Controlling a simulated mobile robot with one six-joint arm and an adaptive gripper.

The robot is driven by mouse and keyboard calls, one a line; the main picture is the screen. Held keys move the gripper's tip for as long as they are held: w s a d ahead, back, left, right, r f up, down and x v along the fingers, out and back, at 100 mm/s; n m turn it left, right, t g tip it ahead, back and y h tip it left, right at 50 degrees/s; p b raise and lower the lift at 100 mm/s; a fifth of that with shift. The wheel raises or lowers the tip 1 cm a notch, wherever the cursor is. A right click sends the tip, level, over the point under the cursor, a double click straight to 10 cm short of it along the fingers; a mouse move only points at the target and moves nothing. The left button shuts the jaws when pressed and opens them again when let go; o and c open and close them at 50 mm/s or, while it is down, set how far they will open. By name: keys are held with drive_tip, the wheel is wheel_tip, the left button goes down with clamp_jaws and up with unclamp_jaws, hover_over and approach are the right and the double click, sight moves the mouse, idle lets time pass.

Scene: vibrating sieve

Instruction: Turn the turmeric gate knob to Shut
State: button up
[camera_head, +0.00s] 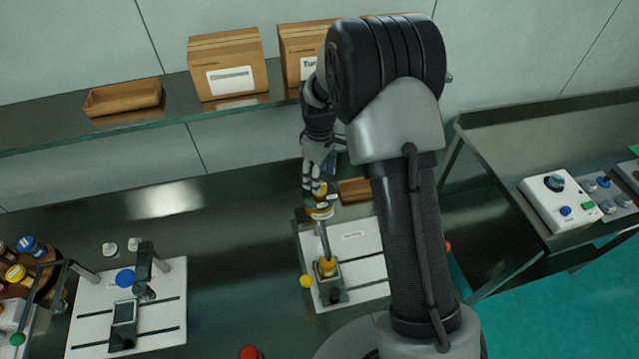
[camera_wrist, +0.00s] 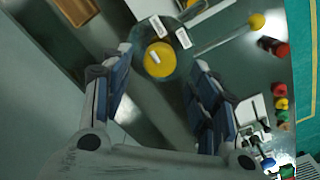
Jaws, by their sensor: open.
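A round yellow knob (camera_wrist: 159,59) with a pale mark across its face shows between my fingers in the wrist view. Two small white label plates (camera_wrist: 183,38) sit beside it, too small to read. In the head view the yellow knob (camera_head: 320,209) is at the back left of a white-topped station, partly hidden by my fingers. My gripper (camera_head: 317,184) points down just above it. In the wrist view my gripper (camera_wrist: 159,62) is open, one finger on each side of the knob. I cannot tell whether either finger touches it.
A metal rod runs from beside the knob to a yellow ball (camera_head: 327,266) on the station. Cardboard boxes (camera_head: 228,64) and a wooden tray (camera_head: 123,97) stand on the shelf behind. Another white station (camera_head: 88,295) is at the left.

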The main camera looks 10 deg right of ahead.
drive_tip(key=shift+f, duration=2.25)
drive_tip(key=c, duration=1.1)
drive_tip(key=shift+o, duration=0.2)
